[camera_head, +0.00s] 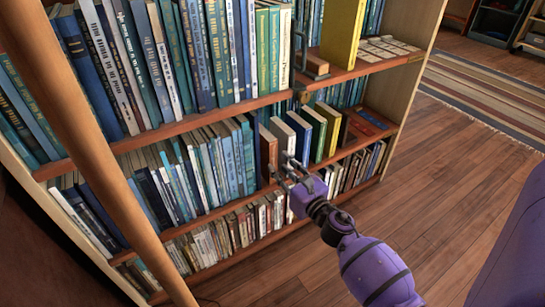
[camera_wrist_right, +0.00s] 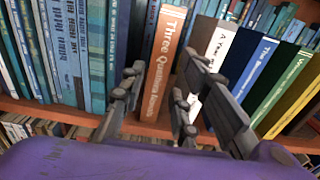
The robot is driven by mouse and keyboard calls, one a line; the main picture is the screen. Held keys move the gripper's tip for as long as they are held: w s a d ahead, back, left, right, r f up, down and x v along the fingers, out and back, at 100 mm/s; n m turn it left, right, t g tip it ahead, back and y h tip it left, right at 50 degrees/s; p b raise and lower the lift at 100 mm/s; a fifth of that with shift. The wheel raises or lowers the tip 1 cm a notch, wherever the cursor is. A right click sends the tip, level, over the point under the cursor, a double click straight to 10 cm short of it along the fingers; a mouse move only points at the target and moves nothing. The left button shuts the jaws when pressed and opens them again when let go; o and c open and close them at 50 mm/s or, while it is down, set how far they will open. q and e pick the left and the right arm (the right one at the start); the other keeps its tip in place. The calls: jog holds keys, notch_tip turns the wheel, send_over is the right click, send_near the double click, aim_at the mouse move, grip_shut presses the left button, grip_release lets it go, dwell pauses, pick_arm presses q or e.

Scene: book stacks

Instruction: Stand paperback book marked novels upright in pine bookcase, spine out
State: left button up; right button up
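A paperback with an orange-brown spine reading "Three Questions Novels" (camera_wrist_right: 164,62) stands upright on a shelf of the pine bookcase (camera_head: 205,118), spine out. In the head view the same brown book (camera_head: 268,150) is at the right end of a blue-green row. My right gripper (camera_head: 291,168) is in front of that shelf. In the right wrist view its fingers (camera_wrist_right: 160,88) are spread, with the novels spine showing between them and a gap on the right side. I cannot tell whether the fingers touch the book. My left gripper is not in view.
A white book (camera_wrist_right: 216,50), a blue book (camera_wrist_right: 252,75) and a green book (camera_wrist_right: 288,88) stand right of the novels book. A red book (camera_head: 368,122) lies flat farther right. A wooden pole (camera_head: 100,155) crosses the left foreground. Open floor (camera_head: 440,170) lies to the right.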

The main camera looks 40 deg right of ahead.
jog(key=s+a+f+m+g, duration=0.2)
jog(key=s+f+m, duration=0.4)
jog(key=s, duration=0.4)
jog(key=s+a+f+m+g, duration=0.2)
jog(key=s+f+m, duration=0.35)
jog(key=s, duration=0.45)
jog(key=s+a+f+m+g, duration=0.25)
jog(key=s+f+m, duration=0.35)
jog(key=s, duration=0.4)
jog(key=s+a+m+g, duration=0.3)
jog(key=s+a+m, duration=0.2)
jog(key=s, duration=0.8)
jog(key=s+a+f+m+g+y, duration=0.1)
jog(key=s+a+m+g, duration=0.2)
jog(key=s+m, duration=0.8)
jog(key=s+a, duration=0.2)
jog(key=shift+a+f+m+g, duration=0.3)
jog(key=shift+a+m+g, duration=0.05)
jog(key=shift+a, duration=0.05)
